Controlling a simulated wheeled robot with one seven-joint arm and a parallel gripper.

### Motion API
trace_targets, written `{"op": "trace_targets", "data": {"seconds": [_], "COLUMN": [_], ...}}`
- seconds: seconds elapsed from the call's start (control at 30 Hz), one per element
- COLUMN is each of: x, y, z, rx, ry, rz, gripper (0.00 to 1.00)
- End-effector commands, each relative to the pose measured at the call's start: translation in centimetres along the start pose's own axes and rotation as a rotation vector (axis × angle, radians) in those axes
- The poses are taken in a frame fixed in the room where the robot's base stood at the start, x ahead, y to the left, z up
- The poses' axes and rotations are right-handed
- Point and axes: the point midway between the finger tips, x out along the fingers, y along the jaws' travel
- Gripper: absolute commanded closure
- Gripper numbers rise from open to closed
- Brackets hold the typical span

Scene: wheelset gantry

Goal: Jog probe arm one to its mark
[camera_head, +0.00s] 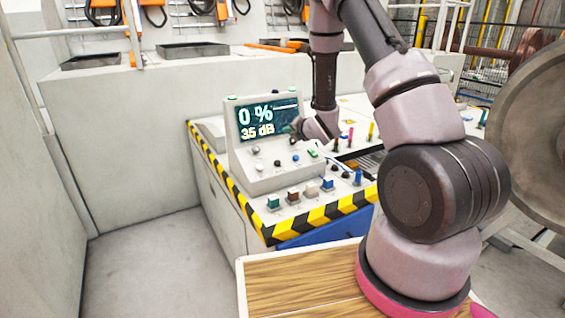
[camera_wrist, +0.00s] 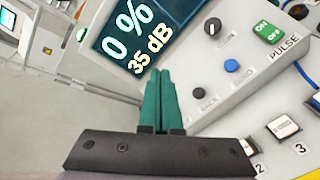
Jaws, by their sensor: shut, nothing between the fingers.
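The control console has a sloped screen (camera_head: 268,120) reading "0 %" and "35 dB"; it also shows in the wrist view (camera_wrist: 128,30). My gripper (camera_wrist: 160,72) is shut and empty, its green fingers together in front of the console face, below the screen. In the head view my gripper (camera_head: 297,128) is small and partly hidden at the screen's right edge. In the wrist view are a pointer knob (camera_wrist: 212,26), a blue knob (camera_wrist: 231,65), a black knob (camera_wrist: 198,93) and a green ON/OFF switch (camera_wrist: 268,32) marked PULSE. A push button (camera_wrist: 283,127) sits near label 3; label 2 is partly hidden by my gripper.
Coloured buttons (camera_head: 293,195) line the console's front, above a yellow-black striped edge (camera_head: 318,215). Coloured upright sticks (camera_head: 371,131) stand to the right. A large wheel (camera_head: 530,135) stands at the right. Grey floor (camera_head: 150,262) is clear at left.

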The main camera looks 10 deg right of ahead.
Motion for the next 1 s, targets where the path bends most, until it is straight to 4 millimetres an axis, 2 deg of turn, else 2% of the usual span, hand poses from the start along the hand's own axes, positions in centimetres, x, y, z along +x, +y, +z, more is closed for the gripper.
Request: {"op": "trace_targets", "data": {"seconds": [0.03,0.1,0.23,0.73,1.0], "x": [0.5,0.9,1.3,1.5,3.6], "y": [-0.8,-1.4,-2.1,-2.3,-4.0], "z": [-1.2,-2.4,-3.8,-4.3,-5.5], "rx": [-0.058,-0.131,-0.214,-0.242,-0.241], "ry": [0.016,0.029,0.044,0.047,0.048], "rz": [0.016,0.043,0.076,0.088,0.087], "gripper": [1.00,1.00,1.00,1.00,1.00]}}
